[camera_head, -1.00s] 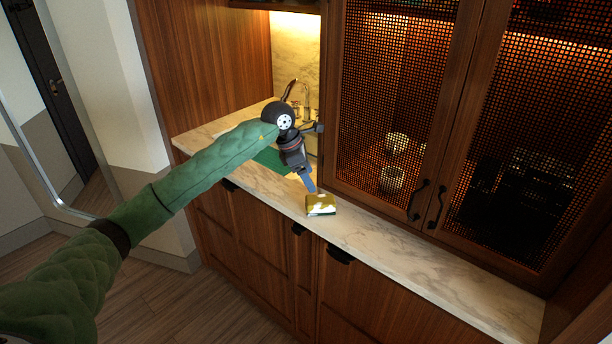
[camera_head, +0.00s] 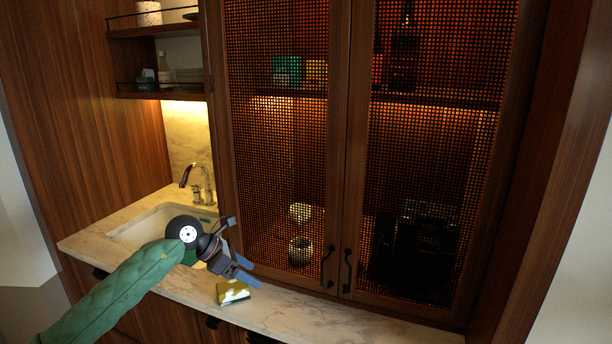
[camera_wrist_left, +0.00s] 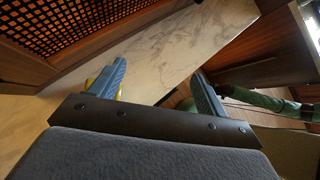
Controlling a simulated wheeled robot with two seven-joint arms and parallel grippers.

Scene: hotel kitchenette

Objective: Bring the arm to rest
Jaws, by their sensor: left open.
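My left gripper (camera_head: 248,272) is open and empty, its two blue fingers spread apart just above the counter. In the left wrist view a bit of yellow, likely the sponge, shows behind the left finger. My green left arm (camera_head: 110,297) reaches in from the lower left. My right gripper is not in view.
A sink (camera_head: 150,222) with a faucet (camera_head: 197,183) lies behind the arm. A tall cabinet with mesh doors (camera_head: 285,150) and black handles (camera_head: 347,270) rises at the counter's back, close to the fingers. Shelves (camera_head: 155,93) hang at the upper left. The counter right of the sponge is clear.

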